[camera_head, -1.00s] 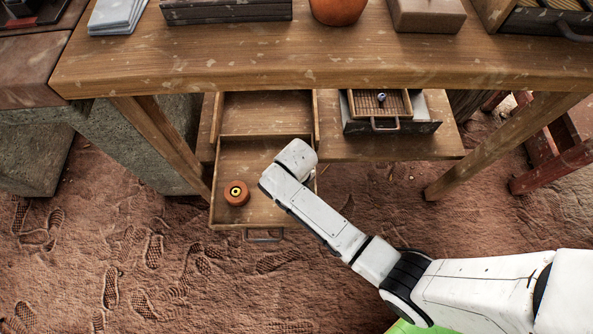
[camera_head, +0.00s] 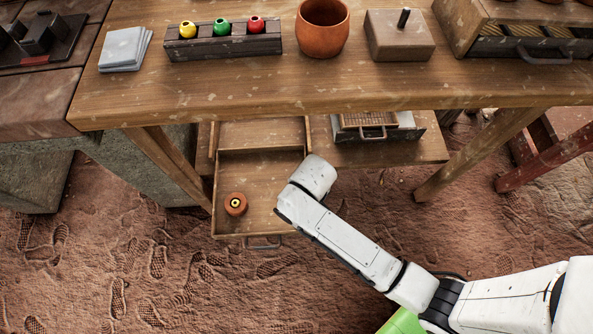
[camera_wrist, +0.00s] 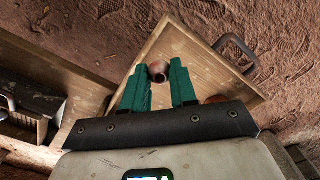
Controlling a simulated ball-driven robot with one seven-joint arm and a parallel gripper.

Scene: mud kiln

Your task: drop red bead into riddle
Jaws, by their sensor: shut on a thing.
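The red bead (camera_head: 256,24) sits at the right end of a dark rack (camera_head: 224,45) on the table, beside a green and a yellow one. A wood-framed mesh tray, likely the riddle (camera_head: 368,120), is on the shelf below, partly hidden by the tabletop. My gripper (camera_wrist: 158,82) is over the open drawer (camera_head: 262,168). Its teal fingers are shut on a small brown round piece (camera_wrist: 158,71), which I cannot identify. In the head view the fingertips are hidden behind my arm.
An orange spool (camera_head: 236,204) stands in the drawer's front left. On the table are an orange pot (camera_head: 322,27), a block with a peg (camera_head: 399,37) and grey sheets (camera_head: 125,50). The tabletop edge overhangs the shelf; table legs flank it.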

